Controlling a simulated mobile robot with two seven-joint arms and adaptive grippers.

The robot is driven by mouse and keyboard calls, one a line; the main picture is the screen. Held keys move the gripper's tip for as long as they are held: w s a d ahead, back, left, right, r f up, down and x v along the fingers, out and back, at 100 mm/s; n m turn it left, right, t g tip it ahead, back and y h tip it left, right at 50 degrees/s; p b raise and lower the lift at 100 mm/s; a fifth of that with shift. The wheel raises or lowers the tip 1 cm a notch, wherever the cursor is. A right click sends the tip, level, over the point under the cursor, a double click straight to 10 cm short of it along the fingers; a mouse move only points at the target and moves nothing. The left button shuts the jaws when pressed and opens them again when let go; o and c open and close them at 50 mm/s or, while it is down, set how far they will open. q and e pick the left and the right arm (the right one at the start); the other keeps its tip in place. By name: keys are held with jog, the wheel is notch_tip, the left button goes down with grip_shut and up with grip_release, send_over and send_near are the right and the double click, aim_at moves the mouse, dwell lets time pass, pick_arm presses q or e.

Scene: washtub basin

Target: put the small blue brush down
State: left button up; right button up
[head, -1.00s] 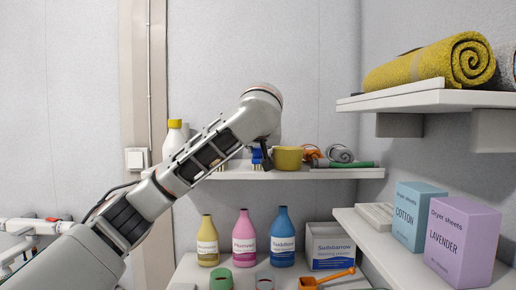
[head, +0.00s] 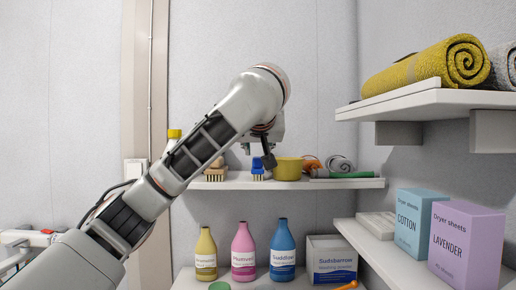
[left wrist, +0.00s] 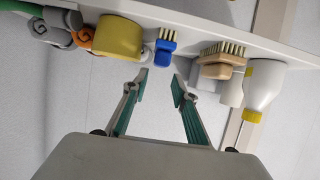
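The small blue brush (head: 258,172) stands bristles down on the middle wall shelf (head: 345,183). In the left wrist view the brush (left wrist: 165,50) shows beyond my fingertips, with a gap between. My left gripper (head: 259,152) is just above the brush in the head view. Its two fingers are spread apart with nothing between them in the left wrist view (left wrist: 160,77). My right gripper is not in view.
On the same shelf, a wooden brush (head: 215,172) stands left of the blue one and a yellow bowl (head: 288,169) close to its right. A white bottle (left wrist: 265,85) is beyond the wooden brush. Several bottles stand on the shelf below. An upper shelf (head: 430,101) juts out at right.

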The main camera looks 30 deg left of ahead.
pick_arm(q)
jog(key=shift+b+v, duration=0.45)
jog(key=shift+v, duration=1.65)
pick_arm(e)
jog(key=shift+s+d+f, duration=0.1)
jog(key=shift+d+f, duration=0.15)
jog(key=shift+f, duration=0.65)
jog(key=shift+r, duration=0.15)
